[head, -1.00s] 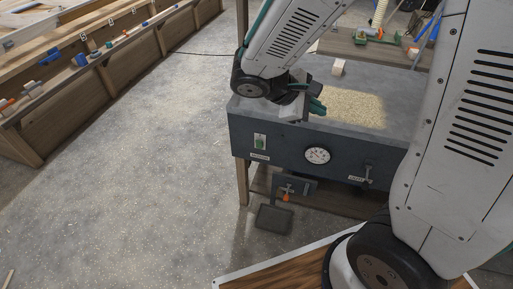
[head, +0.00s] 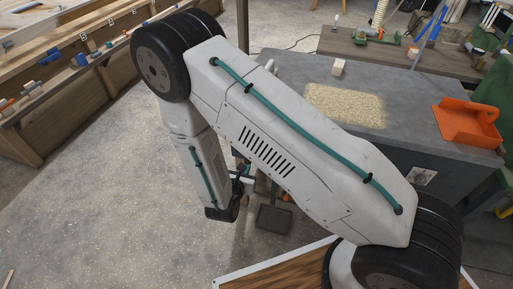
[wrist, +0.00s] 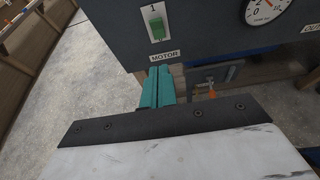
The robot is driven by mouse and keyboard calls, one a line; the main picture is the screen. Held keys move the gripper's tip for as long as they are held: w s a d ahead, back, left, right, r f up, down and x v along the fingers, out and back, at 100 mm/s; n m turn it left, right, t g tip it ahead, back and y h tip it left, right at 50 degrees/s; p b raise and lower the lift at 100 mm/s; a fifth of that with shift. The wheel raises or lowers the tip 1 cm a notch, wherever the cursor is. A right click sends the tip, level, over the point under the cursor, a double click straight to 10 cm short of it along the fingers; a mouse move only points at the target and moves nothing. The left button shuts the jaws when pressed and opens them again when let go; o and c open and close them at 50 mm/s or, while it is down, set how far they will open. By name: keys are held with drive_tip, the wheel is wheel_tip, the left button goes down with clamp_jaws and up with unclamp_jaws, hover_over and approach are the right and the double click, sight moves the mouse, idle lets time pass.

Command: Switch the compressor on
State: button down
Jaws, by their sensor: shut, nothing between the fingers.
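The compressor's grey-blue front panel (wrist: 205,30) fills the top of the wrist view. A green switch (wrist: 157,30) in a pale plate marked "1" sits on it, above a "MOTOR" label (wrist: 165,56). Whether the switch is on or off I cannot tell. My gripper (wrist: 160,73) has its teal fingers closed together, empty, just below the label and apart from the switch in the picture. A round gauge (wrist: 268,8) is at the upper right. In the head view my arm hides most of the panel, including the switch; the compressor's grey top (head: 410,95) shows behind it.
An orange-handled lever (wrist: 212,92) is below the panel. Sawdust (head: 345,105), a small pale block (head: 338,68) and an orange dustpan (head: 468,122) lie on the grey top. A cluttered bench (head: 400,52) stands behind. The concrete floor (head: 110,190) at left is open.

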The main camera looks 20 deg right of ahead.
drive_tip(key=r+x, duration=0.2)
drive_tip(key=x, duration=1.1)
drive_tip(key=shift+w+d+r, duration=0.25)
drive_tip(key=shift+w+r, duration=0.1)
drive_tip(key=shift+w, duration=0.05)
drive_tip(key=shift+w+a+r, duration=0.1)
